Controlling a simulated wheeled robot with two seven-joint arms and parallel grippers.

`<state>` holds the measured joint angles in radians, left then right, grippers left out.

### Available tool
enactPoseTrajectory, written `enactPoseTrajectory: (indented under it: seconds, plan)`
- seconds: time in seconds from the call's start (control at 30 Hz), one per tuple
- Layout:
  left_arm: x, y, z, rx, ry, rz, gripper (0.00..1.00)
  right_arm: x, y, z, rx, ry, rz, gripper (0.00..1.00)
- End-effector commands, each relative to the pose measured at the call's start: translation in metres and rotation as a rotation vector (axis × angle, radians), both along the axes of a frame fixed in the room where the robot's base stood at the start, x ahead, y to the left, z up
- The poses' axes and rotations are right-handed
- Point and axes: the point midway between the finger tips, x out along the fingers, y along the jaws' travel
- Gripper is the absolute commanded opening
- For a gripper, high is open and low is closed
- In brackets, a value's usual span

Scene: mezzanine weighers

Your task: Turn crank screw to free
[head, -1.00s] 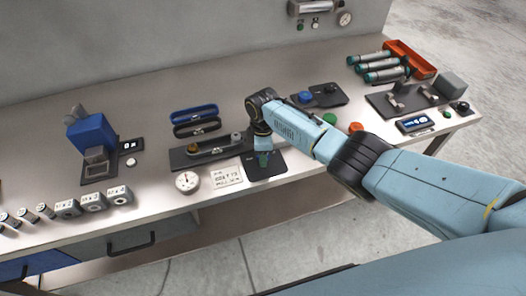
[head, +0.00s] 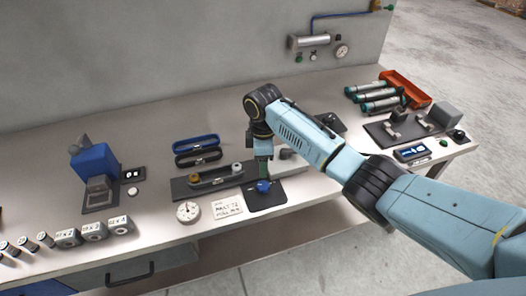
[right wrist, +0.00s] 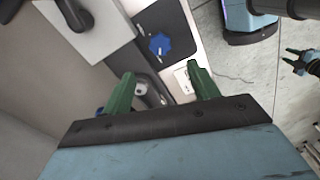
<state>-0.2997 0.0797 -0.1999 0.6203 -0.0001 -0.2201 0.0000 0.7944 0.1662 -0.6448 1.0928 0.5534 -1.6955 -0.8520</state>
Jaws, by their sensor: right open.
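My right gripper (right wrist: 160,90) is open and empty, its two green fingers spread and pointing down at the bench; in the head view it (head: 263,168) is just behind the blue knob. The blue lobed knob (right wrist: 159,44) sits on a black plate (right wrist: 167,19), beyond and apart from the fingertips. It also shows in the head view (head: 264,187). No crank arm is visible on it, so I cannot tell if it is the crank screw. A small gripper (right wrist: 302,62) at the wrist view's right edge seems to be my left one; its opening is unclear.
A pale block (head: 290,163) stands right of the gripper. A dark rail (head: 205,183) with a metal piece lies left of the black plate. A dial gauge (head: 188,211) and white card (head: 227,207) are in front. My right arm hides part of the bench.

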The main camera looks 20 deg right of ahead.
Motion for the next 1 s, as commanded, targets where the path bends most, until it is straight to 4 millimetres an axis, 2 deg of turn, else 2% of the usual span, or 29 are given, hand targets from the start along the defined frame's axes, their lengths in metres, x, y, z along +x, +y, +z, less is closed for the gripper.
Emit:
enactPoseTrajectory:
  seconds: [0.1,0.23,0.73,0.87,1.0]
  plan:
    - [0.0,0.0,0.0,0.0,0.0,0.0,0.36,0.0,0.0,0.015,0.001,-0.001,-0.001,0.6]
    - [0.0,0.0,0.0,0.0,0.0,0.0,0.36,0.0,0.0,0.022,0.0,0.0,-0.001,0.6]
    - [0.0,0.0,0.0,0.0,0.0,0.0,0.36,0.0,0.0,0.023,0.0,0.001,-0.001,0.6]
    - [0.0,0.0,0.0,0.0,0.0,0.0,0.36,-0.009,0.005,0.014,0.012,0.0,-0.013,0.6]
    - [0.0,0.0,0.0,0.0,0.0,0.0,0.36,-0.042,0.018,-0.014,0.056,-0.014,-0.077,0.6]
